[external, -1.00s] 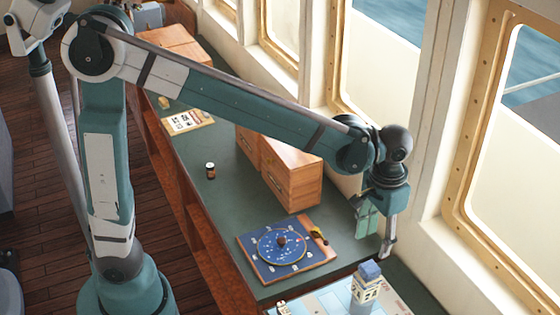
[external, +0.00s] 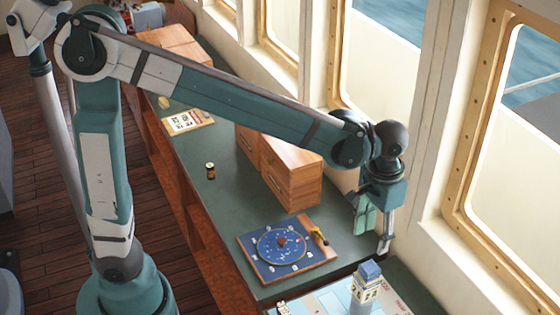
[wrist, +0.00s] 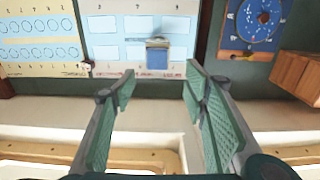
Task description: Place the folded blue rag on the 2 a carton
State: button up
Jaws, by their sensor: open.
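The folded blue rag (external: 370,271) lies on top of a small pale carton (external: 364,292) with dark printed markings, at the lower right of the external view. In the wrist view the rag (wrist: 157,58) is a blue square at the upper middle, on the chart board. It hides most of the carton there. My gripper (external: 376,232) is open and empty, above the counter near the window wall. It is apart from the rag and carton. In the wrist view its fingers (wrist: 158,82) are spread wide with nothing between them.
The carton stands on a printed light-blue board (external: 325,301). A blue round dial on a wooden plate (external: 282,249) lies beside it. Wooden drawer boxes (external: 291,174) stand against the window wall.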

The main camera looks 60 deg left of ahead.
jog(key=s+a+r+t, duration=0.1)
jog(key=s+a+t, duration=0.6)
jog(key=s+a, duration=1.3)
jog(key=a, duration=0.4)
jog(key=shift+s+a+r, duration=0.2)
jog(key=shift+s+r, duration=0.05)
jog(key=shift+r, duration=0.1)
